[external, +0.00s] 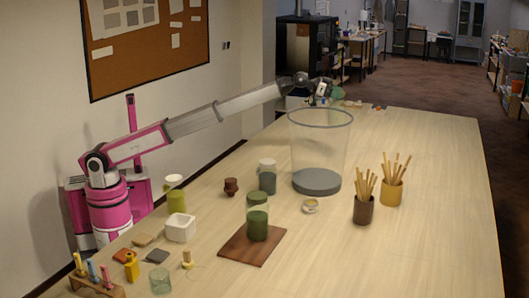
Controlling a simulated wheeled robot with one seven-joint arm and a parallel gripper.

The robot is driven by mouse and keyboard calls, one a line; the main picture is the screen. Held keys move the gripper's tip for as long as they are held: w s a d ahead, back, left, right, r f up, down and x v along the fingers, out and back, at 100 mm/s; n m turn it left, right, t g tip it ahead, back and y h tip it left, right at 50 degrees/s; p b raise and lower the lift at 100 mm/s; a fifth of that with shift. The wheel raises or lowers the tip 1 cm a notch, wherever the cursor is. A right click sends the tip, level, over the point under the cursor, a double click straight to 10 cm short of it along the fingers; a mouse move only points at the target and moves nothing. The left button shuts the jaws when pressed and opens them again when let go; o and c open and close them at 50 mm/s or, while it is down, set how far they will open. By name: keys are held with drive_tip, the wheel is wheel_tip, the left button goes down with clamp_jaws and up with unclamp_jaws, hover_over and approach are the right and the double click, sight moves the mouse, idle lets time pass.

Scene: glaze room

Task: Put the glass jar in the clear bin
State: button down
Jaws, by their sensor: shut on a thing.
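The clear bin (320,146) is a tall, see-through cylinder with a grey base, standing upright on the table. My arm reaches across from the left, and my gripper (325,93) is just behind and above the bin's far rim in this view. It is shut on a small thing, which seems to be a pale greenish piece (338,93). It is too small and partly hidden to tell for sure that it is the glass jar. I see nothing inside the bin above its grey base.
A green jar (257,222) stands on a brown board (236,246). A grey-green jar (267,180) stands left of the bin. Brown (363,210) and yellow (391,193) pots of sticks stand to its right. Small items crowd the near left; the right side is clear.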

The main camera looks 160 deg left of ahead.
sight(338, 108)
drive_tip(key=shift+m+t+h, duration=0.4)
drive_tip(key=shift+m+t, duration=0.1)
drive_tip(key=shift+t, duration=0.1)
drive_tip(key=f, duration=0.6)
drive_tip(key=shift+s+a, duration=0.3)
drive_tip(key=shift+w+f, duration=0.15)
drive_tip(key=shift+f, duration=0.5)
drive_tip(key=w+a+f, duration=0.1)
drive_tip(key=w+f, duration=0.9)
drive_tip(key=w, duration=0.1)
drive_tip(key=shift+a+f, duration=0.2)
drive_tip(key=shift+f, duration=0.2)
drive_tip(key=shift+w, duration=0.1)
drive_tip(key=shift+c, duration=0.8)
unclamp_jaws()
drive_tip(key=shift+f, duration=0.15)
drive_tip(key=shift+d, duration=0.1)
drive_tip(key=shift+o, duration=0.6)
drive_tip(key=v, duration=1.2)
